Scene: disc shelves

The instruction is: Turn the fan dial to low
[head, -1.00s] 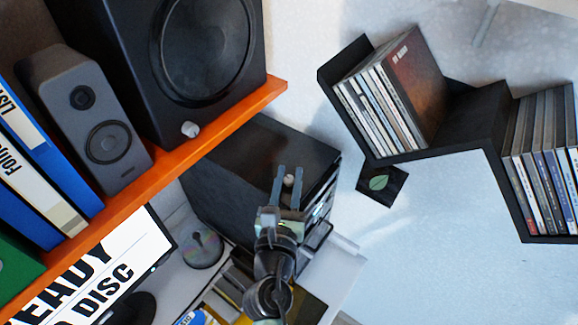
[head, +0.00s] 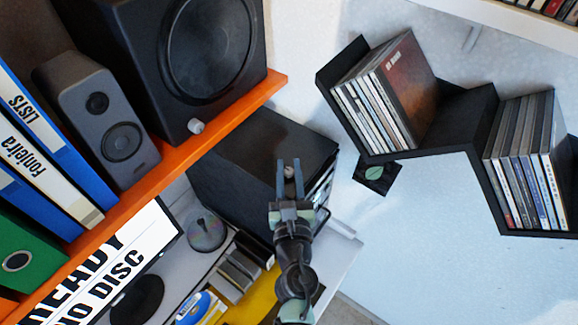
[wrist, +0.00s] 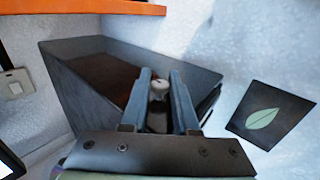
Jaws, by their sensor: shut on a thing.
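A small pale round dial (head: 289,172) sits at the black case (head: 238,160), by its upper right part. It also shows in the wrist view (wrist: 159,87), between the two fingers, with a dark mark on its face. My gripper (head: 289,163) reaches up from below and is shut on the dial, one finger on each side. In the wrist view my gripper (wrist: 160,76) hides the lower part of the dial. I cannot read any low setting or label around it.
An orange shelf (head: 165,165) with speakers and folders runs along the left. A black disc shelf (head: 430,145) hangs at the right. A black square with a green leaf (head: 376,175) is on the wall beside the case. A screen and discs are below.

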